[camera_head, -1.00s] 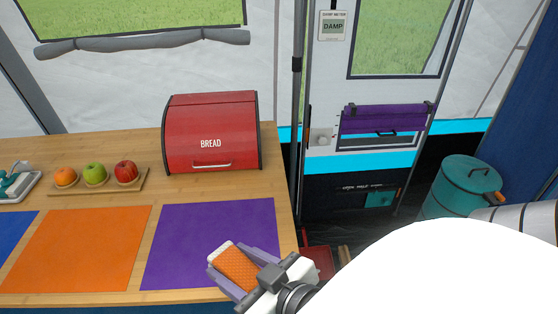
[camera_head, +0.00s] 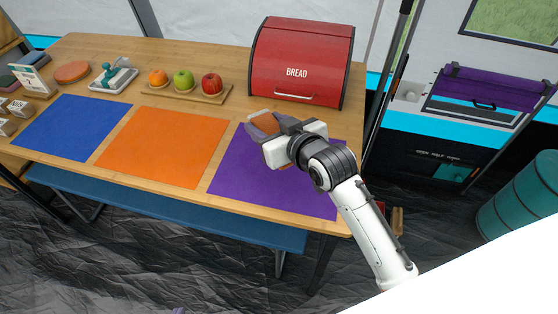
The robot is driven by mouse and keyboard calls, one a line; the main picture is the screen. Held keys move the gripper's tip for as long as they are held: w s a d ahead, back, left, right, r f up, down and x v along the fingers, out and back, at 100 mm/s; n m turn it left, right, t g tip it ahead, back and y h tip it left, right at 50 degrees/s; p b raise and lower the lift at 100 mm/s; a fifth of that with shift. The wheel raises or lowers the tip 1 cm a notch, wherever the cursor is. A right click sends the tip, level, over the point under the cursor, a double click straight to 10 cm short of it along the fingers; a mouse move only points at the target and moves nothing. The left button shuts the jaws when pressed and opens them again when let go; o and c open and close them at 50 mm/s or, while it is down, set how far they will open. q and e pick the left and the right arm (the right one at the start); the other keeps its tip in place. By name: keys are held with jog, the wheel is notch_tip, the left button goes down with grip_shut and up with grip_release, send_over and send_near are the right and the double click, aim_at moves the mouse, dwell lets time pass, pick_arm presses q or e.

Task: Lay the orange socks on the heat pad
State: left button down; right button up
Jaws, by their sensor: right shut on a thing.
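My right gripper (camera_head: 275,137) is above the back left part of the purple mat (camera_head: 285,180) on the table. It is shut on an orange item, seemingly the orange socks (camera_head: 264,122), partly hidden by the fingers. An orange mat (camera_head: 165,148) lies left of the purple one, and a blue mat (camera_head: 73,128) lies further left. None is labelled as the heat pad, so I cannot tell which it is. A small purple tip at the bottom edge may be my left gripper (camera_head: 178,311); its jaws do not show.
A red bread box (camera_head: 300,62) stands at the table's back right. A wooden fruit tray (camera_head: 222,95), a teal item on a white tray (camera_head: 113,80) and a round brown disc (camera_head: 72,72) are along the back. A blue bench (camera_head: 170,208) runs along the front.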

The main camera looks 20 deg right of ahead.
notch_tip(320, 180, down, 10)
jog(key=shift+r+b, duration=0.25)
jog(key=shift+b, duration=0.6)
jog(key=shift+f, duration=0.1)
jog(key=o, duration=1)
jog(key=shift+o, duration=0.2)
